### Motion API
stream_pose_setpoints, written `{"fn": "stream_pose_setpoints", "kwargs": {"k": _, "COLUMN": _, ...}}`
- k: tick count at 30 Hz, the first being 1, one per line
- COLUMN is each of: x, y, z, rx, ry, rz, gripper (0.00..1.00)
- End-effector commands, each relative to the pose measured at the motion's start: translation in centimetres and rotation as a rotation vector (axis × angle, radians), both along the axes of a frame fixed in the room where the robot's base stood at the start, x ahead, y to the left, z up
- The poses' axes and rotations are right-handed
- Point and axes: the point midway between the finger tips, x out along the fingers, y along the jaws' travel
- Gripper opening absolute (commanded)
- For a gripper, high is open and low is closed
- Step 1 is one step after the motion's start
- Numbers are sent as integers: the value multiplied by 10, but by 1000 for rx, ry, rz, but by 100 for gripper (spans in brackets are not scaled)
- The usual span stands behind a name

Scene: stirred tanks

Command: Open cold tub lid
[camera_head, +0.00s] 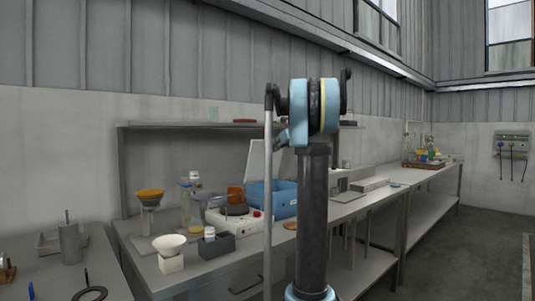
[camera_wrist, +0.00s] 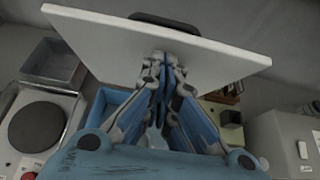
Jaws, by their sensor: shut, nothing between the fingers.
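The cold tub is a blue box (camera_head: 282,202) on the bench in the head view. Its white lid (camera_head: 257,160) stands raised at its back, partly hidden by my arm. In the wrist view the lid (camera_wrist: 105,40) spans the top, with a dark handle (camera_wrist: 165,21) on its far edge. A strip of the blue tub (camera_wrist: 106,106) shows behind my gripper. My gripper (camera_wrist: 166,66) is shut and empty, its fingertips in front of the lid's face. I cannot tell whether they touch it. In the head view my gripper is not clearly seen.
A white hotplate (camera_head: 232,218) with a dark round top stands left of the tub; it also shows in the wrist view (camera_wrist: 36,125). A grey open box (camera_wrist: 55,62) lies behind it. A white funnel (camera_head: 169,243) and dark rack (camera_head: 216,246) stand at the bench front.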

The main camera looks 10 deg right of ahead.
Motion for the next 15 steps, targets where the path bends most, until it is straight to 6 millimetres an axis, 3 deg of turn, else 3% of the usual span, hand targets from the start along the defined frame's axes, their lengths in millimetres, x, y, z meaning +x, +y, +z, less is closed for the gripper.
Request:
{"fn": "stream_pose_setpoints", "kwargs": {"k": 6, "x": 22, "y": 12, "z": 12, "rx": 1, "ry": -2, "rz": -1, "gripper": 0}}
{"fn": "stream_pose_setpoints", "kwargs": {"k": 15, "x": 25, "y": 13, "z": 13, "rx": 1, "ry": -2, "rz": -2, "gripper": 0}}
